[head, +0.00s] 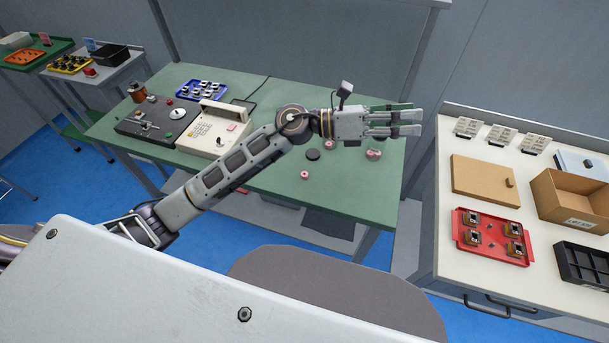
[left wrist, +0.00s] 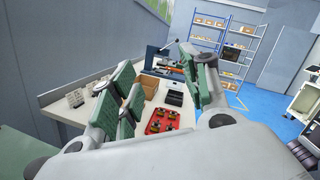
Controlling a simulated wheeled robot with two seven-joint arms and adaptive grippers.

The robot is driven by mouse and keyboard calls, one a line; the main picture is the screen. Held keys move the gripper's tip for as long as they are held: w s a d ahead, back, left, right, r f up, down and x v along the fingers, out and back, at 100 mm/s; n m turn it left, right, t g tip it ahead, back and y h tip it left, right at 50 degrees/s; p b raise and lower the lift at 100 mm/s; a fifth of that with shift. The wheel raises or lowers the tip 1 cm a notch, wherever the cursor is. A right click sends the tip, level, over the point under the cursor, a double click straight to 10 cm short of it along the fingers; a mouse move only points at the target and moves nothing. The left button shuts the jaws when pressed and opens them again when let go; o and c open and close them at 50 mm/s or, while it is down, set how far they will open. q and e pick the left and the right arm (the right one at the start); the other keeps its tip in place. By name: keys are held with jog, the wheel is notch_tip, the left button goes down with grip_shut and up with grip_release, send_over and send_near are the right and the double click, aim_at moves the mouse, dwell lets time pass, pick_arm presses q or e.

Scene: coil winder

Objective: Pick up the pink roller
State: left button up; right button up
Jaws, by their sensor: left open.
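Several small pink round pieces lie on the green table (head: 270,195): one (head: 304,174) nearer its front edge, and a larger one (head: 373,154) just below my left gripper in the picture. They are too small for me to tell which one is the pink roller. My left gripper (head: 412,123) is open and empty, stretched out to the right above the table's right end. It also shows in the left wrist view (left wrist: 160,80), its green-padded fingers spread, with no pink piece between them. My right gripper is not in view.
A dark disc (head: 313,155) lies among the pink pieces. A winder (head: 155,122), a cream control box (head: 217,130) and a blue tray (head: 201,91) occupy the table's left. A white bench at right holds a red tray (head: 491,256) and a cardboard box (head: 571,199).

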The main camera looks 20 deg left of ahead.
pick_arm(q)
jog(key=a+f+m+g+y, duration=0.45)
jog(key=f+m+y, duration=0.35)
jog(key=f, duration=0.4)
jog(key=w+a+f+m+y, duration=0.1)
jog(key=w+a+f+y, duration=0.1)
jog(key=a+y, duration=0.3)
jog(key=w+a+f+m+y, duration=0.1)
jog(key=a+y, duration=0.4)
jog(key=a, duration=0.9)
jog(key=shift+w+a+f, duration=0.15)
jog(key=shift+w+f, duration=0.3)
jog(key=shift+w, duration=0.4)
jog(key=shift+f, duration=0.1)
send_over(304, 175)
jog(key=w+a, duration=0.1)
jog(key=w, duration=0.1)
jog(key=f, duration=0.7)
jog(key=shift+s+f, duration=0.2)
jog(key=shift+f, duration=0.45)
